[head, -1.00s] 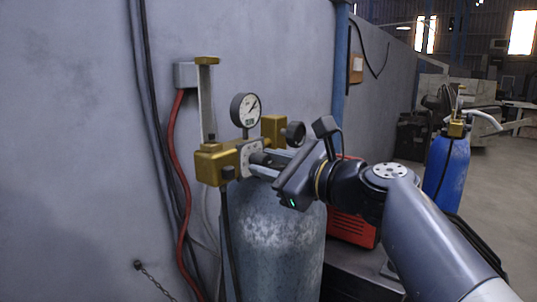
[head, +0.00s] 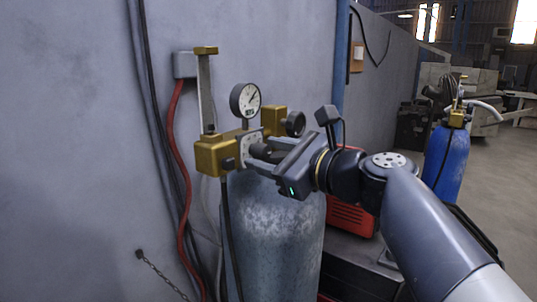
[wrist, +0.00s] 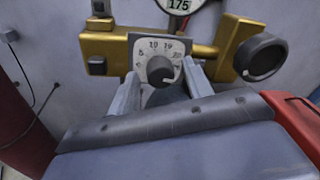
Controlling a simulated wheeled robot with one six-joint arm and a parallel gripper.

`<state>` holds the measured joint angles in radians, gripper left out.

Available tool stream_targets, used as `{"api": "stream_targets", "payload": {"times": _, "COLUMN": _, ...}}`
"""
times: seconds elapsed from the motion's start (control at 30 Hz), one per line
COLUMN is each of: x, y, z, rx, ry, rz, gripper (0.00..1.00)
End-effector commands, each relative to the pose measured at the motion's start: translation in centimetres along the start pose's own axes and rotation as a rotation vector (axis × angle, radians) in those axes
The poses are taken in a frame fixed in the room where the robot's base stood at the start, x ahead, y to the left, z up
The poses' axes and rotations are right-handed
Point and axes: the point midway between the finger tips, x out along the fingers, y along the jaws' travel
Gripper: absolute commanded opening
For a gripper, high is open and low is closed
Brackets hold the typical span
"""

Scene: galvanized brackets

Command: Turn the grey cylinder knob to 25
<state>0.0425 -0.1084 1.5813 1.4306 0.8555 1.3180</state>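The grey cylinder knob (wrist: 160,70) is dark grey and sits on a pale dial plate (wrist: 143,51) with printed numbers around it, 5, 10 and 20 among them. The plate is on the brass regulator (head: 213,156) above the grey cylinder (head: 275,230). My gripper (wrist: 161,74) points at the dial, one finger on each side of the knob. In the wrist view, gaps show between the knob and both fingers. The pointer's exact setting is too small to read. In the head view, my gripper (head: 258,160) partly covers the knob.
A round gauge (head: 245,100) stands above the regulator; its display shows 175 in the wrist view. A black round knob (head: 295,123) is to the right. A red hose (head: 179,190) runs down the wall at left. A red box (head: 350,217) stands behind my arm.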

Motion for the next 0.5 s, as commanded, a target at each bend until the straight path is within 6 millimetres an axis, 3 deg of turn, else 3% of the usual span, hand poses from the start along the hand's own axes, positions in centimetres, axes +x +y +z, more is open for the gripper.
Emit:
{"api": "stream_targets", "payload": {"times": 0.3, "x": -0.2, "y": 0.0, "z": 0.0, "rx": -0.002, "ry": -0.001, "rz": -0.001, "gripper": 0.50}}
{"api": "stream_targets", "payload": {"times": 0.5, "x": -2.4, "y": 0.0, "z": -0.2, "rx": -0.004, "ry": 0.000, "rz": -0.006, "gripper": 0.50}}
